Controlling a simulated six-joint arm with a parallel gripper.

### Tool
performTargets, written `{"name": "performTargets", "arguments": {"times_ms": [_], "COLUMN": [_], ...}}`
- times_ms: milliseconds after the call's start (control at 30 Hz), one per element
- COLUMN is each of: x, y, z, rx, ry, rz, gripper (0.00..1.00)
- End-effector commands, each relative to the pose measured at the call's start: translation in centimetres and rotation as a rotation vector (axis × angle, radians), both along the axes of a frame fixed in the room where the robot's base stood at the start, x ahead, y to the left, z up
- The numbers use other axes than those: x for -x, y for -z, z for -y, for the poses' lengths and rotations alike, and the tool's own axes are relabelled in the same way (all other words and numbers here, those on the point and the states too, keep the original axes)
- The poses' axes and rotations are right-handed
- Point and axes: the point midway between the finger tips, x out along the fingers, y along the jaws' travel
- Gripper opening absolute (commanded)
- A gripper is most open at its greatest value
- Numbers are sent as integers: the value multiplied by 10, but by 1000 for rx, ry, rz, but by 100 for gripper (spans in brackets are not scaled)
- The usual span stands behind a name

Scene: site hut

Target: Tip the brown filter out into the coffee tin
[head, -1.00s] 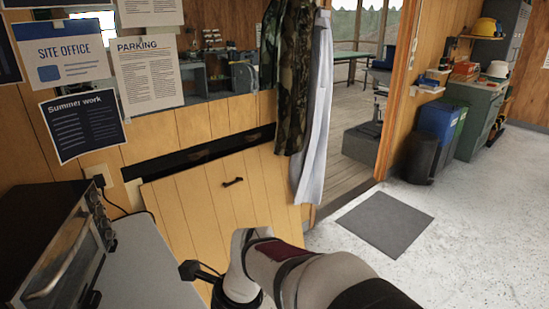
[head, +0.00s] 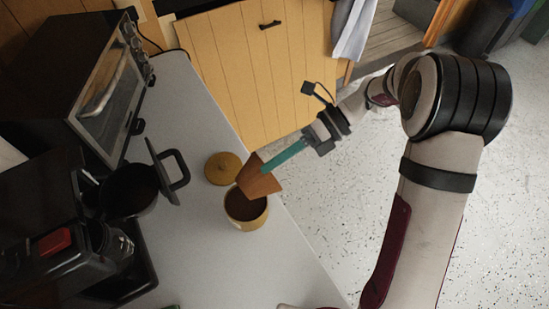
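The brown filter (head: 260,180) is a tapered, cone-like piece. It is tilted over the yellow coffee tin (head: 247,220), with its lower end at the tin's mouth, hiding part of the rim. The tin stands upright and open on the grey counter, and dark brown stuff shows inside it. My gripper (head: 268,168) comes in from the upper right, with its teal fingers on the filter's upper right side. The fingers look shut on the filter and hold it up. I cannot tell whether the filter touches the rim or what is inside it.
A round yellow lid (head: 221,168) lies just behind the tin. A black pot (head: 132,190) with a handle and a black coffee machine (head: 60,255) stand at left. A toaster oven (head: 100,90) is behind them. The counter's right edge is close to the tin.

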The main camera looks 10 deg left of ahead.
Motion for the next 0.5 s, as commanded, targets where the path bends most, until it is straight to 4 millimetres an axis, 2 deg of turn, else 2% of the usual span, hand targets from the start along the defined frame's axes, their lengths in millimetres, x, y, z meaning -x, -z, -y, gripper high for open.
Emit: {"name": "performTargets", "arguments": {"times_ms": [367, 500], "x": [0, 11], "y": [0, -17], "z": [0, -10], "rx": [3, 107], "ry": [-2, -24], "rz": [3, 106], "gripper": [0, 0]}}
